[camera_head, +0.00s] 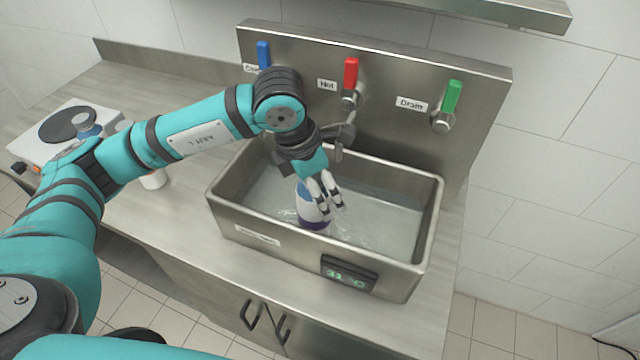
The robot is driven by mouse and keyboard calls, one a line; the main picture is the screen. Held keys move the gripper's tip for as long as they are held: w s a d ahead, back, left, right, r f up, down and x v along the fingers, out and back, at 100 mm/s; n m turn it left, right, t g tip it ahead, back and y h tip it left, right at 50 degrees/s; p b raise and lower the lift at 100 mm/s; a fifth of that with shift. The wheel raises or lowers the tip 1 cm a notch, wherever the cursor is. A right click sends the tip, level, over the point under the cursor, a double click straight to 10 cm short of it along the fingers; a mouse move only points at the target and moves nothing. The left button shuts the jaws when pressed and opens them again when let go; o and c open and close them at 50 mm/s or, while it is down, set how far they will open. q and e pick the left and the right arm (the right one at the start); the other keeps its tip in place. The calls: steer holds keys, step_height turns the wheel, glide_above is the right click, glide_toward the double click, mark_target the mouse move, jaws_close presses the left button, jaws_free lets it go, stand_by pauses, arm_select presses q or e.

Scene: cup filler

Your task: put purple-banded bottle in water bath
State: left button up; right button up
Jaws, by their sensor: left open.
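The purple-banded bottle (309,213) stands about upright in the water bath (225,222), a steel basin with water in it. It is white with a blue top and a dark purple band low down. My left gripper (330,198) reaches down into the basin, open, with its fingers beside and partly in front of the bottle's upper right. I cannot tell whether a finger still touches it. My right gripper is not in view.
A display (349,274) on the basin's front reads about 31 °C. Blue (263,55), red (351,72) and green (452,97) handles line the back panel. A hot plate (69,125) and a white bottle (153,179) stand on the left counter, partly behind my arm.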

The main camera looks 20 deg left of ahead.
arm_select(q)
steer(key=shift+r, duration=0.45)
steer(key=b+v, duration=0.1)
steer(key=v, duration=1)
steer(key=shift+r+b, duration=0.2)
steer(key=shift+b, duration=0.2)
